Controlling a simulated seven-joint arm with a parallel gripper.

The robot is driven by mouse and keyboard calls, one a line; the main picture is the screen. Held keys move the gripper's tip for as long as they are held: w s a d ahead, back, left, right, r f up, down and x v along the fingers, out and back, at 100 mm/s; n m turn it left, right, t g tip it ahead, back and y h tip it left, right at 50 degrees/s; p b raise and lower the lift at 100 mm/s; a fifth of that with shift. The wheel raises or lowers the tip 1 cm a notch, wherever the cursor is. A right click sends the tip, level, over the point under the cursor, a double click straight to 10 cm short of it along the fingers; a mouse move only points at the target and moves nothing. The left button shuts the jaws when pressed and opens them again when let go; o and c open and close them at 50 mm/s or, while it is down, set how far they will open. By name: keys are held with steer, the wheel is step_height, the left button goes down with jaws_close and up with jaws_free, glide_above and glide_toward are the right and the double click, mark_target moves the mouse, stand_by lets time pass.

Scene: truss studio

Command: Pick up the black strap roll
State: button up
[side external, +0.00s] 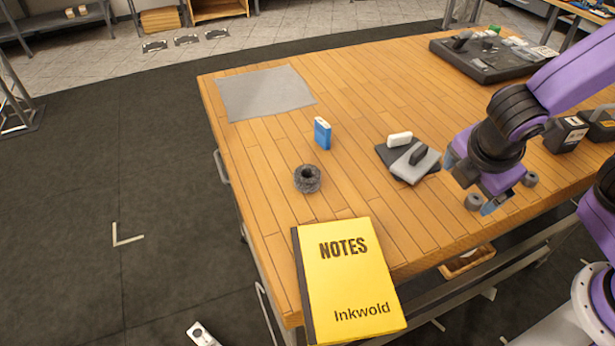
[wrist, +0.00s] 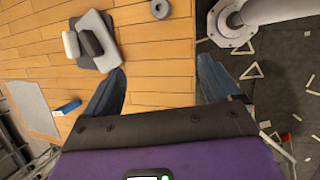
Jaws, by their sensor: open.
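The black strap roll (side external: 307,178) is a dark, rough-textured ring with a central hole. It sits on the wooden table left of centre in the side external view, near the blue box and behind the yellow notebook. I cannot make it out in the wrist view. My gripper (side external: 472,182) is above the right part of the table, well to the right of the roll. It also shows in the wrist view (wrist: 162,68), with its two blue fingers spread apart and nothing between them.
A blue box (side external: 323,133) stands near the roll. The yellow notebook (side external: 350,280) lies at the front edge. A grey sheet (side external: 264,92) lies at the back left.

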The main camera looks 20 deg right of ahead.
steer(key=w+a+f+n+t+h, duration=0.2)
steer(key=w+a+n+t, duration=0.35)
steer(key=a, duration=0.75)
steer(key=n+t, duration=0.4)
steer(key=n, duration=0.3)
glide_toward(307, 175)
steer(key=x, duration=0.5)
steer(key=shift+s+f, duration=0.1)
steer(key=shift+f, duration=0.2)
steer(key=shift+x, duration=2.65)
steer(key=shift+r, duration=0.1)
steer(key=c, duration=1.1)
steer(key=shift+o, duration=0.2)
steer(key=shift+r, duration=0.2)
